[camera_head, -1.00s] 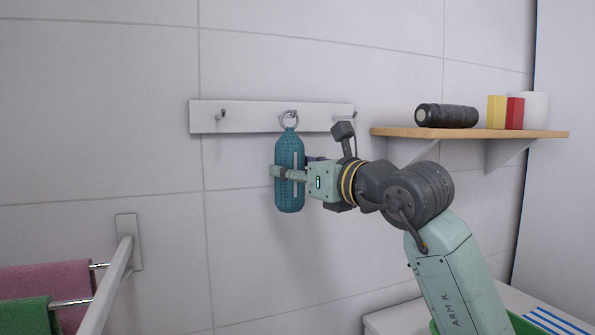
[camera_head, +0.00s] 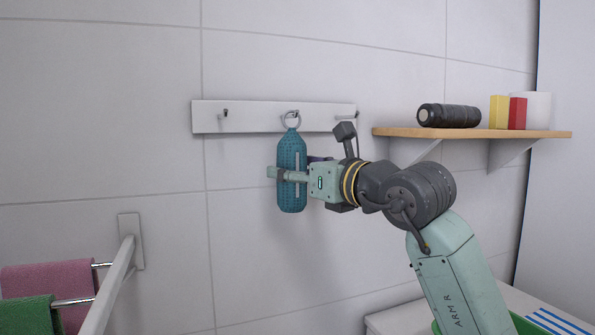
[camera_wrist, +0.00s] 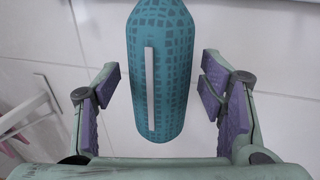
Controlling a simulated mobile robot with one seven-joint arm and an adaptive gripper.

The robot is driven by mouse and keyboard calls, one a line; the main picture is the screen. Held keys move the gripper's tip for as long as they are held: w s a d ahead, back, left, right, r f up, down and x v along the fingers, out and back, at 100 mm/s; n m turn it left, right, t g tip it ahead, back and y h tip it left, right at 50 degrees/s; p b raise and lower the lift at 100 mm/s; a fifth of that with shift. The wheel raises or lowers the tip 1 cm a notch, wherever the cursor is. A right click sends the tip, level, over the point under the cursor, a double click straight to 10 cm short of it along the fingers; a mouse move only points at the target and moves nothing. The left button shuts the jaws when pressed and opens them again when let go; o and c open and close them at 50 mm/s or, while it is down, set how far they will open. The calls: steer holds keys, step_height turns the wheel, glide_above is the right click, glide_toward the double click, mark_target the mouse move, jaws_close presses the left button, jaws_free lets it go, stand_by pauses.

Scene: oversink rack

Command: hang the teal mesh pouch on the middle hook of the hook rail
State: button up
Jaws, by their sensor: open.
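The teal mesh pouch (camera_head: 291,160) hangs upright, with its ring (camera_head: 292,118) at the middle hook (camera_head: 294,114) of the white hook rail (camera_head: 258,117). The ring appears to be around the hook. My gripper (camera_head: 283,174) is around the pouch's body from the right. In the wrist view the pouch (camera_wrist: 160,75) stands between the open fingers (camera_wrist: 157,92), with a gap on both sides. The pouch's top and ring are out of the wrist view.
A wooden shelf (camera_head: 470,133) on the right holds a dark bottle (camera_head: 448,116), a yellow block (camera_head: 499,112), a red block (camera_head: 517,113) and a white cup (camera_head: 539,110). A towel bar (camera_head: 112,283) with pink and green towels is at lower left. The wall below the rail is clear.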

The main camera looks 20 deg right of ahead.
steer(key=shift+s, duration=0.1)
steer(key=v, duration=1.2)
